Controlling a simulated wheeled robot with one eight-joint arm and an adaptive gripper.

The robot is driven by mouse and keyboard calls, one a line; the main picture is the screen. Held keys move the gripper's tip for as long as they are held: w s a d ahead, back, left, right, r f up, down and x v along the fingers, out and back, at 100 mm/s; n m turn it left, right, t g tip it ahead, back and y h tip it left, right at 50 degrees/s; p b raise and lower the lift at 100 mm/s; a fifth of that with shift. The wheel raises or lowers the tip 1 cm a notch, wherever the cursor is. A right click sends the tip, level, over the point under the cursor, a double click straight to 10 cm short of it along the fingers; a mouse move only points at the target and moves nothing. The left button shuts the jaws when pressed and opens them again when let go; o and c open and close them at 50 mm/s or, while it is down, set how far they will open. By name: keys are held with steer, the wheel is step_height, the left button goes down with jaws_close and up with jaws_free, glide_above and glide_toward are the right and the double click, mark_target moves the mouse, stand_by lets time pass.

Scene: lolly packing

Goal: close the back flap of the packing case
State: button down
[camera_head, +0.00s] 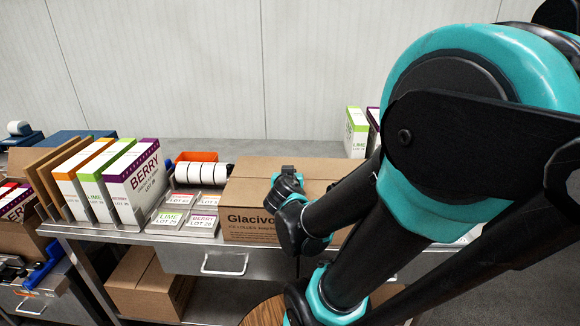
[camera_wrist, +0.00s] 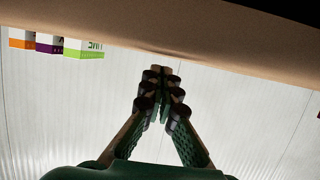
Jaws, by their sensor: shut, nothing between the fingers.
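The packing case (camera_head: 245,226), brown cardboard marked "Glacivo", stands on the steel bench in the middle of the head view. Its top shows as brown panels with a line across them. The rear panel, which looks like the back flap (camera_head: 262,165), appears low, but its exact angle cannot be told. My wrist covers the right part of the case. My gripper's fingers are hidden in the head view. In the wrist view my gripper (camera_wrist: 160,72) is shut and empty, its tips just beside the edge of a brown cardboard surface (camera_wrist: 200,35); contact cannot be told.
Lot-labelled trays (camera_head: 178,217), white rolls (camera_head: 200,174) and an orange bin (camera_head: 197,157) lie left of the case. Upright Berry and Lime cartons (camera_head: 133,185) stand farther left. More cartons (camera_head: 356,132) stand behind my arm at right. The bench behind the case is clear.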

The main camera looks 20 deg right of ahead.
steer(key=shift+f, duration=0.35)
steer(key=shift+s, duration=0.1)
steer(key=shift+r, duration=0.1)
steer(key=shift+r, duration=0.65)
